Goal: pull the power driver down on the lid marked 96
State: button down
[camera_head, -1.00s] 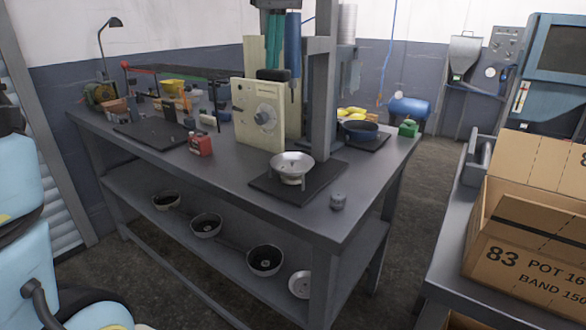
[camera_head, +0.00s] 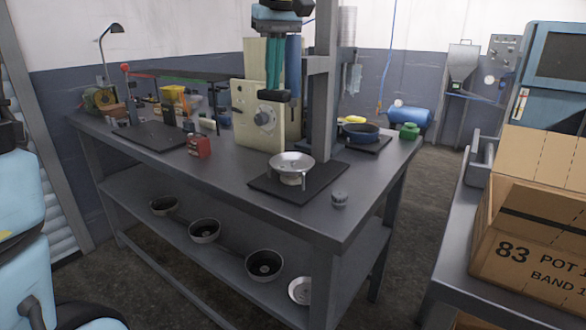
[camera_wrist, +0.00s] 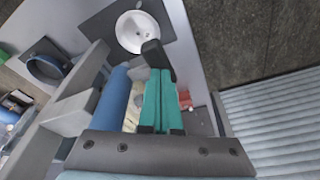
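A shallow silver dish-like piece (camera_head: 291,160) sits on a black mat (camera_head: 270,186) at the near end of the bench. It also shows in the wrist view (camera_wrist: 137,32); I cannot read a 96 on it. My gripper (camera_head: 274,95), with teal fingers, hangs above and slightly left of the dish. Its fingers are close together, and a black piece, seemingly the driver's handle, is at their tips in the wrist view (camera_wrist: 158,60). A blue upright cylinder (camera_head: 292,68), likely the power driver, is beside the fingers.
A grey post (camera_head: 322,100) rises close right of my gripper. A cream control box (camera_head: 258,117) stands behind the dish. A small grey part (camera_head: 339,198) lies by the bench edge. A red box (camera_head: 199,147) and a dark pan (camera_head: 360,132) stand farther off.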

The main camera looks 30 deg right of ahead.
jog(key=s+b+x, duration=0.2)
jog(key=b+x, duration=0.4)
jog(key=x, duration=0.4)
jog(key=shift+s+f+b, duration=0.2)
jog(key=shift+f+b, duration=0.15)
jog(key=shift+b, duration=0.05)
dwell(0.9)
jog(key=shift+r, duration=0.15)
dwell(0.3)
jog(key=shift+f+p, duration=0.35)
jog(key=shift+f, duration=0.25)
dwell(1.3)
jog(key=shift+r, duration=0.2)
dwell(0.4)
jog(key=w+p+v, duration=0.3)
jog(key=p+v, duration=0.8)
jog(key=v, duration=0.2)
jog(key=w+r+p+v, duration=0.1)
jog(key=w+p+v, duration=0.2)
jog(key=p+v, duration=0.8)
jog(key=shift+w+v, duration=0.25)
jog(key=shift+v, duration=0.85)
dwell(0.6)
